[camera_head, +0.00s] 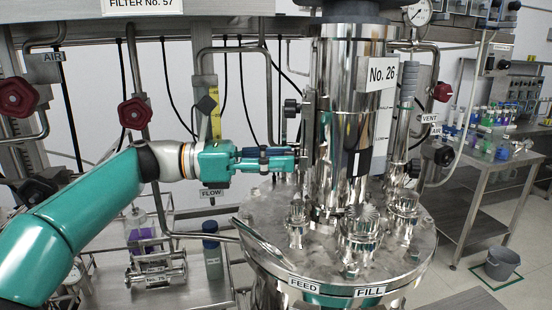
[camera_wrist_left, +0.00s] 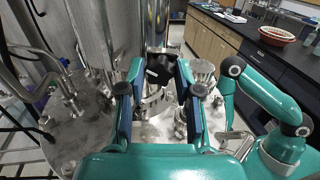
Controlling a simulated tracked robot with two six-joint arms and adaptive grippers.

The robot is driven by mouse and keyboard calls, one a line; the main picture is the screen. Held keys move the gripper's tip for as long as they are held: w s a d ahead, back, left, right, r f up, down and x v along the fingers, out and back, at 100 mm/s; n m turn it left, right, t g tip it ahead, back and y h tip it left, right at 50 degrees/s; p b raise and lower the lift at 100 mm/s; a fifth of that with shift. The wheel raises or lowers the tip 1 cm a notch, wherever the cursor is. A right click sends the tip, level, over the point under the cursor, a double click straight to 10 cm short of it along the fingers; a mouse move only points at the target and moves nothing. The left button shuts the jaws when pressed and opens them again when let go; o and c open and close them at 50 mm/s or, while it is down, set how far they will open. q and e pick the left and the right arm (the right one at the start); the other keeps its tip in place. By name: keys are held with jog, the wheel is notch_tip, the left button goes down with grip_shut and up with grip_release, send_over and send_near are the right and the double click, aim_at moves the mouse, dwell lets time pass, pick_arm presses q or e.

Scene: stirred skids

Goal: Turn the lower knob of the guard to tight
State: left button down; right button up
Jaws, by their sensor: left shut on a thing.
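The guard (camera_head: 307,135) is a narrow upright metal piece on the left side of the shiny column. Its dark upper knob (camera_head: 291,108) shows clear above my gripper. My left gripper (camera_head: 294,158) reaches in from the left at the lower part of the guard. Its fingers hide the lower knob in the head view. In the left wrist view, the black lower knob (camera_wrist_left: 160,69) sits between the two blue-padded fingertips of my left gripper (camera_wrist_left: 160,75), which is shut on it. I cannot read any tight mark. My right gripper is not in view.
The column labelled No. 26 (camera_head: 382,72) stands on the round steel lid (camera_head: 270,228), crowded with fittings. Red valve knobs (camera_head: 134,113) and pipes are at left. A bench with bottles (camera_head: 505,148) and a grey bucket (camera_head: 502,264) stand at right.

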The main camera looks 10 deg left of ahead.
pick_arm(q)
jog(key=shift+m, duration=0.4)
jog(key=shift+f+m+g+h+b, duration=0.15)
jog(key=shift+m+g+h+b, duration=0.2)
jog(key=shift+m, duration=1.95)
jog(key=shift+f+m+g+h+b, duration=0.1)
jog(key=shift+m+g+h+b, duration=0.3)
jog(key=shift+m, duration=1.9)
jog(key=shift+f+m+g+h+b, duration=0.2)
jog(key=shift+m+b, duration=0.35)
jog(key=shift+m, duration=1.75)
jog(key=shift+d, duration=0.1)
jog(key=c, duration=0.8)
grip_release()
jog(key=shift+s+r, duration=0.1)
